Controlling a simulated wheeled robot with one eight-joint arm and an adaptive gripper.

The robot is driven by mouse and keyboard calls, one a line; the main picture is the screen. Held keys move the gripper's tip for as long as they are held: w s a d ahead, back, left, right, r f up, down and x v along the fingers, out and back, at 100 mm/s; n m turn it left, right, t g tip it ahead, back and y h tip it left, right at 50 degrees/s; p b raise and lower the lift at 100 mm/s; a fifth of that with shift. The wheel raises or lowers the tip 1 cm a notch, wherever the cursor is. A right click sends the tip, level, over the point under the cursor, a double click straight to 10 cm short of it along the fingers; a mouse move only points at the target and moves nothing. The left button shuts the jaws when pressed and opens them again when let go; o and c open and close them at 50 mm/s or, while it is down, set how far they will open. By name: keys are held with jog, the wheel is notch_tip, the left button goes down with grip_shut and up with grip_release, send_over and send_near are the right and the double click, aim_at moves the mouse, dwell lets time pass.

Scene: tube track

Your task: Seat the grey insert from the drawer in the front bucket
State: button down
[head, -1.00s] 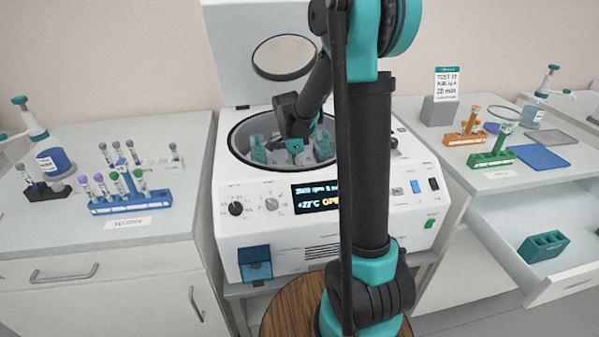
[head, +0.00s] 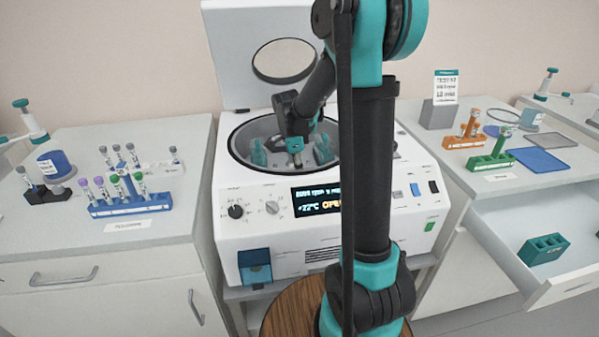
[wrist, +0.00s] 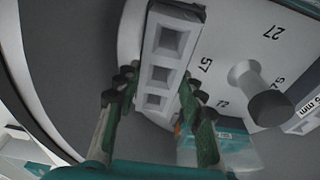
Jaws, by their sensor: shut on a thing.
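My gripper (head: 296,143) is down inside the open bowl of the centrifuge (head: 230,205). In the wrist view my gripper (wrist: 155,110) is shut on the grey insert (wrist: 163,62), a long block with square openings, one finger on each side. The white rotor with printed numbers lies behind the insert. Teal buckets stand in the bowl, one at the left (head: 257,153) and one at the right (head: 322,150). Part of a teal bucket (wrist: 215,150) shows low in the wrist view. I cannot tell whether the insert touches a bucket; my arm hides part of the bowl.
The centrifuge lid (head: 245,60) stands open behind the bowl. The drawer (head: 490,225) at the right is open, with a teal insert (head: 543,249) in it. Racks of tubes stand on both counters. A dark-capped knob (wrist: 268,105) rises from the rotor.

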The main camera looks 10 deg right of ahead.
jog(key=shift+f, duration=0.15)
jog(key=c, duration=0.9)
grip_release()
jog(key=shift+w+a, duration=0.1)
jog(key=shift+o, duration=0.2)
notch_tip(320, 180, up, 12)
jog(key=a, duration=0.1)
jog(key=shift+a, duration=0.35)
